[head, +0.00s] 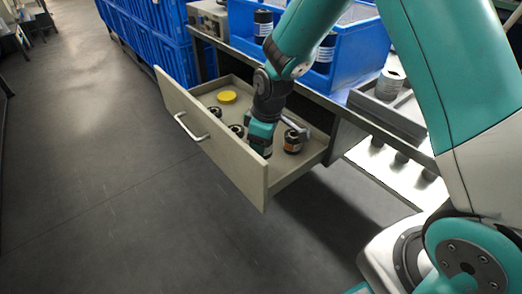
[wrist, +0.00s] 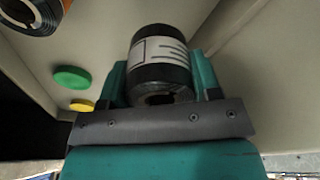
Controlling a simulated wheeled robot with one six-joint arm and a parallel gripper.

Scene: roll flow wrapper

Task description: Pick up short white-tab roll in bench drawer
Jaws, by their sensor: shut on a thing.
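The bench drawer (head: 225,152) is pulled open, with several short dark rolls inside. My gripper (head: 262,136) reaches down into it near its front wall. In the wrist view, my gripper (wrist: 160,82) is shut on a short black roll (wrist: 158,62), one teal finger on each side. This roll bears a white label with dark marks, and its dark core opening faces the camera. In the head view the held roll is mostly hidden by the gripper. Whether it touches the drawer floor I cannot tell.
Another roll (head: 292,141) stands close right of my gripper, and one (head: 236,130) close left. A yellow disc (head: 227,97) lies farther back; a green disc (wrist: 72,79) shows in the wrist view. A blue bin (head: 345,48) with rolls stands on the bench above.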

